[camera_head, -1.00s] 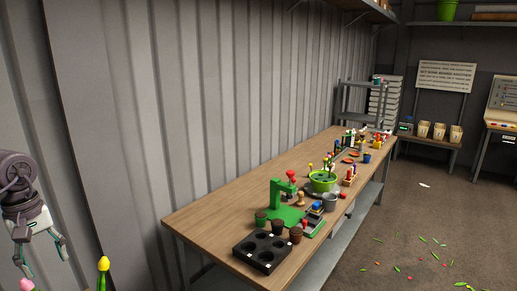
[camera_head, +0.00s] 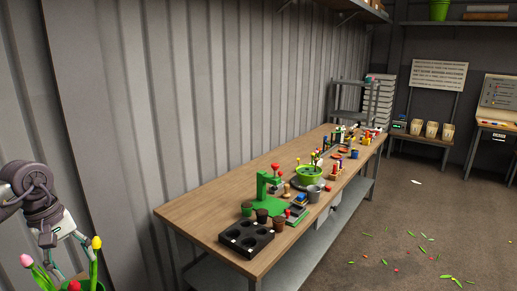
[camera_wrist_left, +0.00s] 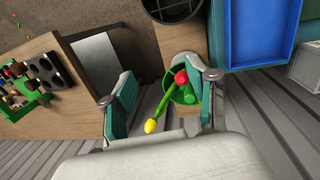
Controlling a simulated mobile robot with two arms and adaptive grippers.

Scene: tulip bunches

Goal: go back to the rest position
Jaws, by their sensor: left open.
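My left gripper (camera_head: 68,258) is at the lower left of the head view, open. I cannot tell whether the fingers touch any stem. My right gripper is not in view.
A wooden bench (camera_head: 205,205) along the corrugated wall holds a black tray (camera_head: 246,240), a green press (camera_head: 266,200) and a green bowl (camera_head: 308,176). A blue tray (camera_wrist_left: 252,32) and a black round container (camera_wrist_left: 173,8) are close by in the wrist view. The floor (camera_head: 400,225) at right has scattered leaves.

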